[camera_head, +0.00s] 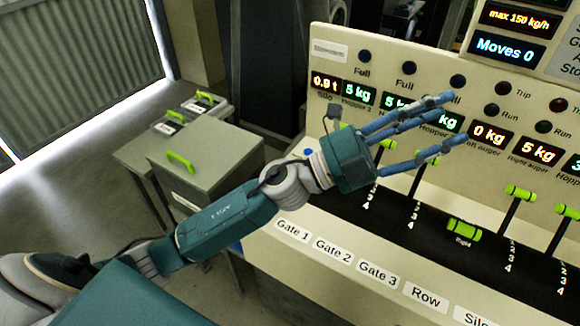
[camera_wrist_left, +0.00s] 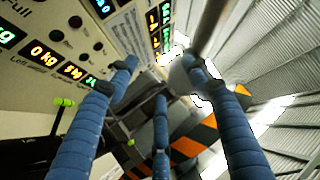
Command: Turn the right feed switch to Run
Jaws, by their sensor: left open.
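The control panel (camera_head: 400,215) slopes across the right of the head view. A short green handle (camera_head: 463,230) with a label reading "Right" sits low on its black strip; I cannot tell which position it points to. My left gripper (camera_head: 452,125) is open and empty, its blue fingers spread in front of the panel's displays, above and left of that handle. In the left wrist view the open fingers (camera_wrist_left: 160,82) point past the panel, with nothing between them. My right gripper is not in view.
Green-tipped levers (camera_head: 519,192) stand up from slots right of the handle. Lamps marked Trip and Run (camera_head: 491,110) sit above the displays. A grey cabinet (camera_head: 215,160) with a green handle stands left of the panel. An orange-black striped part (camera_wrist_left: 195,140) shows in the wrist view.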

